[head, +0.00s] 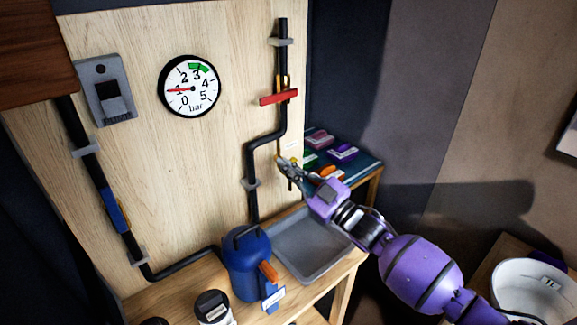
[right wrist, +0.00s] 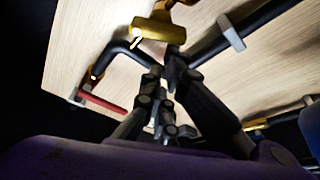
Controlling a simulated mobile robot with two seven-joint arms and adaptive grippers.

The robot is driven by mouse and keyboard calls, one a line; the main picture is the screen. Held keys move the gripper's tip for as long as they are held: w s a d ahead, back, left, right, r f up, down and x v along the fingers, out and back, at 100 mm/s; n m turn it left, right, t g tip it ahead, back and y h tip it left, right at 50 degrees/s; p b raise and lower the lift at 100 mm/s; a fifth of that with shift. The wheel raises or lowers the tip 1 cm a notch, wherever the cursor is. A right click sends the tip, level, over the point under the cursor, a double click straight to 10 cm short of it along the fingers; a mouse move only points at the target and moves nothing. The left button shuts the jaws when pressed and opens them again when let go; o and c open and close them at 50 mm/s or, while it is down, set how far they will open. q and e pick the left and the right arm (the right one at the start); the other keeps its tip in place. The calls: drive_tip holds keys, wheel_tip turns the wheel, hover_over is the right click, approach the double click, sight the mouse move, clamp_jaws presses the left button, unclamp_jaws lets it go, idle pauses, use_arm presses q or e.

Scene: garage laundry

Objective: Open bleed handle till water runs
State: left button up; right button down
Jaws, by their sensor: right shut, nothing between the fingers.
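A red lever handle (head: 279,97) sits crosswise on a brass valve on the right black pipe. My right gripper (head: 283,162) is below it, beside the pipe's lower run, shut and empty. In the right wrist view, the shut fingertips (right wrist: 168,64) are close to a brass fitting (right wrist: 158,29) on the pipe; whether they touch it I cannot tell. The fitting is mostly hidden by the gripper in the head view. A blue lever (head: 115,210) lies along the left pipe. The gauge (head: 189,87) has its red needle near 1 bar. I see no running water. My left gripper is not in view.
A grey tray (head: 310,245) lies on the bench below the right pipe. A blue canister (head: 246,265) with an orange part stands left of it. A grey switch box (head: 106,95) is on the board. A white bucket (head: 530,292) stands at lower right.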

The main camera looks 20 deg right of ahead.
drive_tip(key=shift+a+f+n+g+y, duration=0.1)
drive_tip(key=shift+f+n+g+y, duration=0.15)
drive_tip(key=shift+n, duration=0.5)
drive_tip(key=shift+a+f+n+g+y, duration=0.15)
drive_tip(key=shift+n+g, duration=0.2)
drive_tip(key=shift+n, duration=0.4)
drive_tip(key=n+g, duration=0.1)
drive_tip(key=n, duration=0.1)
drive_tip(key=f+n, duration=0.1)
drive_tip(key=n, duration=0.2)
drive_tip(key=f+n+g, duration=0.1)
drive_tip(key=n, duration=0.1)
drive_tip(key=shift+s+a+f+n+g+y+p, duration=0.15)
drive_tip(key=shift+a+f+n+g+y+p, duration=0.15)
drive_tip(key=shift+n, duration=0.1)
drive_tip(key=shift+d, duration=0.1)
idle(0.4)
